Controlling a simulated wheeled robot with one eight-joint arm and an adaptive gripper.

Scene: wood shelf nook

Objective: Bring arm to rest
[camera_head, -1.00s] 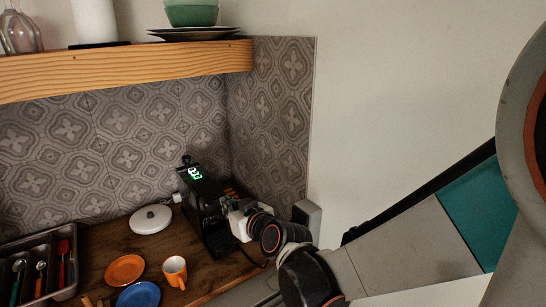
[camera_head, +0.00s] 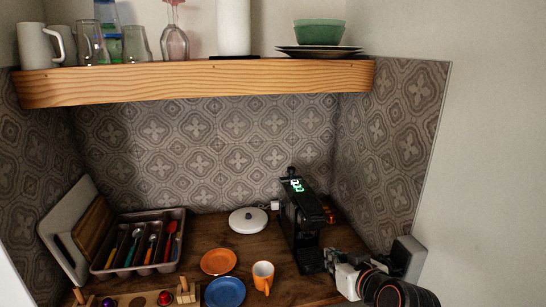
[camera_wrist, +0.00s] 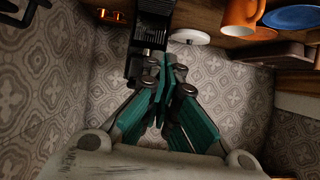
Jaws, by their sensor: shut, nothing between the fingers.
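My gripper (camera_head: 332,258) is at the lower right of the head view, just right of the lower part of the black coffee machine (camera_head: 300,222) with a green lit display. In the wrist view my gripper (camera_wrist: 167,65) has its teal-sided fingers drawn together at the tips, with nothing between them. The black machine (camera_wrist: 152,38) shows right beyond the fingertips there; I cannot tell whether they touch. Part of my arm runs out of the head view at the bottom right.
An orange mug (camera_head: 263,275), orange plate (camera_head: 218,261), blue plate (camera_head: 225,292) and white round lidded thing (camera_head: 248,220) stand on the wooden counter. A cutlery tray (camera_head: 182,257) is at left. The wooden shelf (camera_head: 200,80) hangs above. A tiled wall (camera_head: 385,150) is close at right.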

